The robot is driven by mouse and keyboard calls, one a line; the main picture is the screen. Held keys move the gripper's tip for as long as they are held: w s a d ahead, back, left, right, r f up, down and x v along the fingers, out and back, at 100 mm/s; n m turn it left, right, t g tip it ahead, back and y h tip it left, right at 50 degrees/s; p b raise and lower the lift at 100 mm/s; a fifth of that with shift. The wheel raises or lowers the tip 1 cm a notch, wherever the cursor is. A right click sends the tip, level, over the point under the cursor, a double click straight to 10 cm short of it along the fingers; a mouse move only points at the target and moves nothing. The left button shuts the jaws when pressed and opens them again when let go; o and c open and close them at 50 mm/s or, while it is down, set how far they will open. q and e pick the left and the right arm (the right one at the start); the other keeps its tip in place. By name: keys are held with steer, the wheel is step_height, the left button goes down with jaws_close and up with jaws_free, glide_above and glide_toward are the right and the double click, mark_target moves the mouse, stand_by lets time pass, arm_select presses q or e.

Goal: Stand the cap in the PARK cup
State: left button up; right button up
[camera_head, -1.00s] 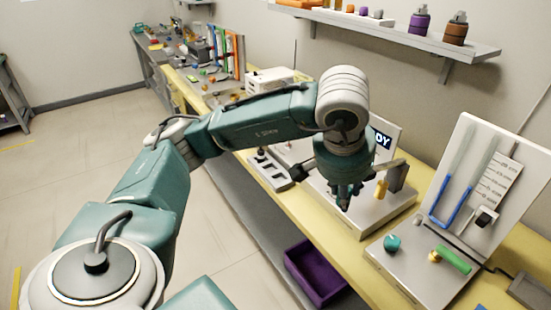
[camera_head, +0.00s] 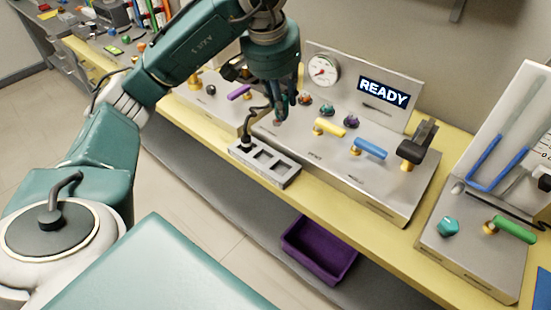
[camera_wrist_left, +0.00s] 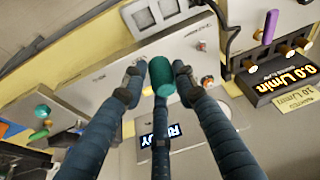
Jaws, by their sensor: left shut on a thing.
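My left gripper (camera_head: 283,105) hangs fingers-down over the left part of the silver READY panel unit (camera_head: 385,195) in the head view. In the left wrist view its fingers (camera_wrist_left: 158,78) are shut on a teal, round-ended cylinder, which I take for the cap (camera_wrist_left: 163,76). In the head view the fingers mostly hide the cap. I cannot read a PARK label in either view, so I cannot tell which holder is the PARK cup. My right gripper is not in view.
A grey block with square openings (camera_head: 282,181) stands at the front left of the unit, with a black cabled plug. Yellow (camera_head: 330,127) and blue (camera_head: 370,148) levers and a dark upright clamp (camera_head: 418,140) stand to the right. A purple bin (camera_head: 320,250) sits below.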

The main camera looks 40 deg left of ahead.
arm_select(q)
step_height(320, 180, down, 18)
steer(key=shift+r+p, duration=0.1)
steer(key=shift+p, duration=0.45)
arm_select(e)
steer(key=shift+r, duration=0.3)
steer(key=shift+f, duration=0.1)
arm_select(q)
steer(key=shift+f+b, duration=0.25)
steer(key=shift+b, duration=0.15)
steer(key=shift+f+b, duration=0.35)
steer(key=shift+b, duration=0.05)
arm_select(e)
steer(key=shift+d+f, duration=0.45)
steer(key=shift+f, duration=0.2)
arm_select(q)
steer(key=o, duration=1)
steer(key=shift+o, duration=0.2)
steer(key=shift+d+r, duration=0.1)
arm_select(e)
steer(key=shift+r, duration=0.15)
